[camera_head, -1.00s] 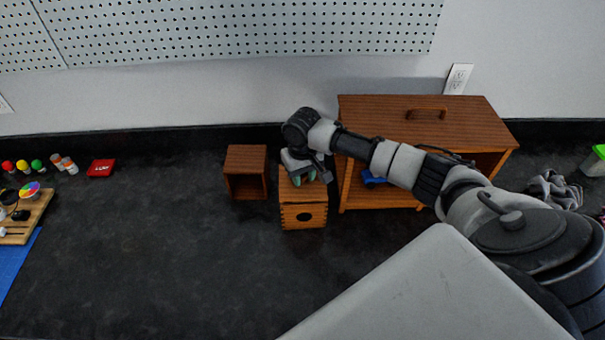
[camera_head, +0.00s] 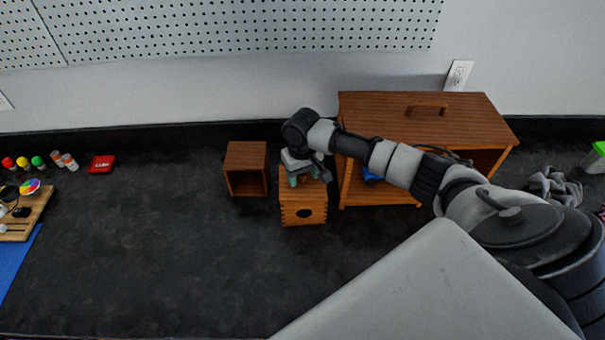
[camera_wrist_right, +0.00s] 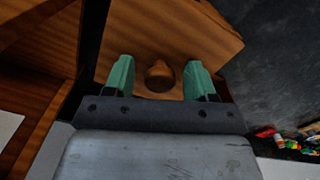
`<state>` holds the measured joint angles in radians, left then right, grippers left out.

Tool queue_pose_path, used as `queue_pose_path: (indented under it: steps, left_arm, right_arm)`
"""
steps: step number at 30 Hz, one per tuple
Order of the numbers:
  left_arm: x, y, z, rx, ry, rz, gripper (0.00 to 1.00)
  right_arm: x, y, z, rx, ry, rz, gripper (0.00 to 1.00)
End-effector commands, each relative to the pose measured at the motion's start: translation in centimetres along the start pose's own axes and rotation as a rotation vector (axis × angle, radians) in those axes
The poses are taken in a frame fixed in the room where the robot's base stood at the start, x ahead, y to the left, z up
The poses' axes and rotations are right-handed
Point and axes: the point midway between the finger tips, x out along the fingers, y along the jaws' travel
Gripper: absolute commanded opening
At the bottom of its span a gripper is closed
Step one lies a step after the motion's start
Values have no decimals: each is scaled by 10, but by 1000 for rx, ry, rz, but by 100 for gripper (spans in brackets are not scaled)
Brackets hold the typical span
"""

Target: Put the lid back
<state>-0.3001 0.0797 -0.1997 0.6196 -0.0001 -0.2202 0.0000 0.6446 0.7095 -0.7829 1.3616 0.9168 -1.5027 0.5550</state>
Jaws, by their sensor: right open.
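A small wooden box (camera_head: 303,213) with dark joints at its corners and a dark round hole in its front stands on the dark counter. Its wooden lid (camera_wrist_right: 172,35) lies at the top of the box, with a round brown knob (camera_wrist_right: 159,76) in the right wrist view. My arm hides part of the lid in the head view, so I cannot tell how exactly it is seated. My right gripper (camera_wrist_right: 159,78) is open over the lid, one green finger on each side of the knob, with gaps between. It shows from above in the head view (camera_head: 304,179). My left gripper is out of view.
A small open wooden cubby (camera_head: 246,152) stands left of the box. A larger wooden cabinet (camera_head: 425,104) with a handle stands close on the right, under my right arm. A red case (camera_head: 101,164) and bottles are far left. The counter in front is clear.

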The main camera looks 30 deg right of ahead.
Motion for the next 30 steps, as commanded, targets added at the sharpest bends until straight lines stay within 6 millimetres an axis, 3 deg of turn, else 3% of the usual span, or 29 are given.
queue_pose_path:
  steps: [5,18,24,30]
  left_arm:
    - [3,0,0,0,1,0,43]
    - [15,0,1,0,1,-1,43]
    - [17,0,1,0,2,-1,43]
    - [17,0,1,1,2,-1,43]
  right_arm:
    - [-17,0,-1,0,5,0,56]
    - [-108,0,-1,0,4,-1,56]
    - [-129,0,-1,1,2,-1,56]
    - [-132,0,0,1,0,-1,56]
